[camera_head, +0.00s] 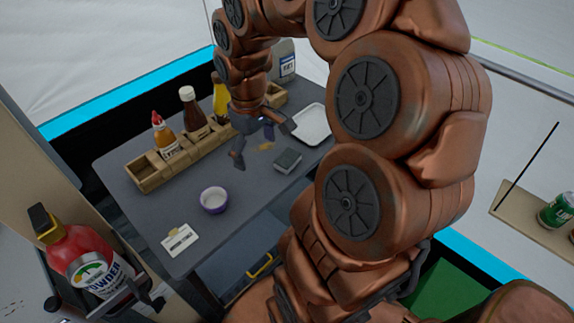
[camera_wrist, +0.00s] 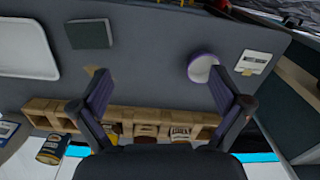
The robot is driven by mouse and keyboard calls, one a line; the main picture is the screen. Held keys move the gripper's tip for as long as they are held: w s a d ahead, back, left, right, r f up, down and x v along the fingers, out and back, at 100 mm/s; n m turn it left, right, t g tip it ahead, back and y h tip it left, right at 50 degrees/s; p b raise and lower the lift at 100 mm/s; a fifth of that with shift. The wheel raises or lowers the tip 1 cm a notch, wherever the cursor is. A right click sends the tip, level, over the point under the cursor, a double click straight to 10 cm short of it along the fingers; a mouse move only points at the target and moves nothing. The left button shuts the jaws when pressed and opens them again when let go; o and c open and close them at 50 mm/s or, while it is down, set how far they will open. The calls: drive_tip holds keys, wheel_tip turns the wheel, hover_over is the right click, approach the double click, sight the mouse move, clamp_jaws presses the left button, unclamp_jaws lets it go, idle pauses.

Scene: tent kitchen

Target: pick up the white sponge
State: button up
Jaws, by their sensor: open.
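I cannot make out a clearly white sponge. A small dark grey block with a lighter edge (camera_head: 288,161) lies flat on the grey table; I cannot tell whether it is the sponge. It also shows in the wrist view (camera_wrist: 90,34), at upper left. My gripper (camera_head: 262,143) is above the table, near the block and the wooden rack. Its two fingers (camera_wrist: 160,88) are wide apart with nothing between them.
A wooden rack (camera_head: 150,180) with sauce bottles (camera_head: 192,112) runs along the table's back. A white tray (camera_head: 312,124) lies right of the block. A purple-white bowl (camera_head: 214,200) and a white card (camera_head: 180,240) are nearer the left front. Bare table lies between bowl and block.

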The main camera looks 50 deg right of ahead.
drive_tip(key=b, duration=0.2)
hover_over(289, 157)
drive_tip(key=f, duration=0.5)
drive_tip(key=shift+w+a+f, duration=0.1)
drive_tip(key=shift+w+a, duration=0.1)
drive_tip(key=shift+d+f, duration=0.25)
drive_tip(key=shift+f, duration=0.05)
drive_tip(key=shift+s+a+f+p, duration=0.1)
drive_tip(key=shift+f+p, duration=0.4)
drive_tip(key=shift+f, duration=1.35)
drive_tip(key=shift+s+f+p, duration=0.1)
drive_tip(key=shift+f+p, duration=0.35)
drive_tip(key=shift+f, duration=1.35)
drive_tip(key=c, duration=0.7)
